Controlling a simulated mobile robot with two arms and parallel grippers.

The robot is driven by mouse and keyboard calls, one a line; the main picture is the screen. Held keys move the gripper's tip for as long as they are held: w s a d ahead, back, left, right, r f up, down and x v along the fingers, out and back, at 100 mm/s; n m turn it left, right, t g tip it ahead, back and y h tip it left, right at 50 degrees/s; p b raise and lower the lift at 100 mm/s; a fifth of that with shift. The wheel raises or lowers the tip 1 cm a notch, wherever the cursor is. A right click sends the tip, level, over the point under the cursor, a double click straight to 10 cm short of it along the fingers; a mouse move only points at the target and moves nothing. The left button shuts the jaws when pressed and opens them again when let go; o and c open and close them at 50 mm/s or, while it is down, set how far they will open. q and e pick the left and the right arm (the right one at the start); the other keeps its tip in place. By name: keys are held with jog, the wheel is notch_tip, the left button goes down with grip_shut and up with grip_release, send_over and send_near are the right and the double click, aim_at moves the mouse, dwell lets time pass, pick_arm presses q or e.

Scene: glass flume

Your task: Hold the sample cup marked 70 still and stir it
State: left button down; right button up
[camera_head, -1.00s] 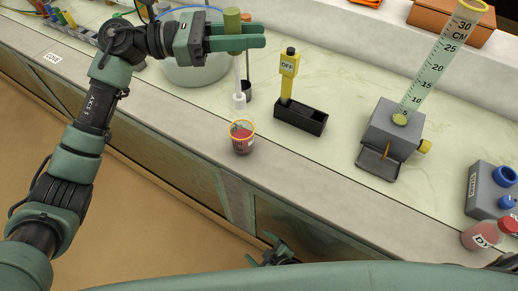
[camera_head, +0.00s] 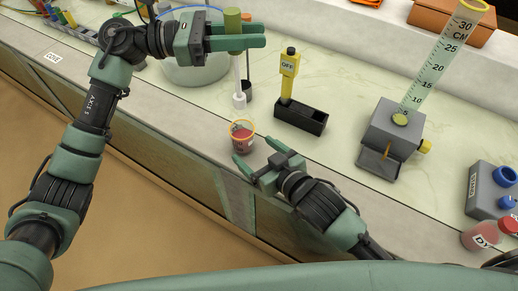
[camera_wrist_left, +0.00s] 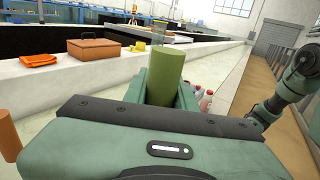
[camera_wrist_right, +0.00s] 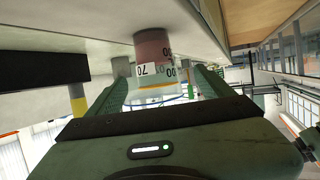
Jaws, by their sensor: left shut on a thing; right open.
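The sample cup (camera_head: 242,136), clear with a yellow rim and red contents, stands upright near the counter's front edge. Its 70 label shows in the right wrist view, where the cup (camera_wrist_right: 152,50) appears upside down. My left gripper (camera_head: 236,43) is shut on the green handle of a stirrer (camera_head: 233,18), also seen in the left wrist view (camera_wrist_left: 168,75).
A black holder (camera_head: 300,117) with a yellow OFF-marked device (camera_head: 288,75) stands right of the cup. A grey stand (camera_head: 393,128) with a tall scale is farther right. Counter between cup and holder is clear.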

aim_at(237, 133)
jog(key=shift+w+d+r, duration=0.15)
jog(key=shift+d, duration=0.15)
jog(key=shift+w, duration=0.2)
jog(key=x, duration=1.1)
jog(key=shift+w+f, duration=0.15)
jog(key=shift+f, duration=0.2)
jog(key=c, duration=1.5)
pick_arm(q)
notch_tip(237, 133, down, 17)
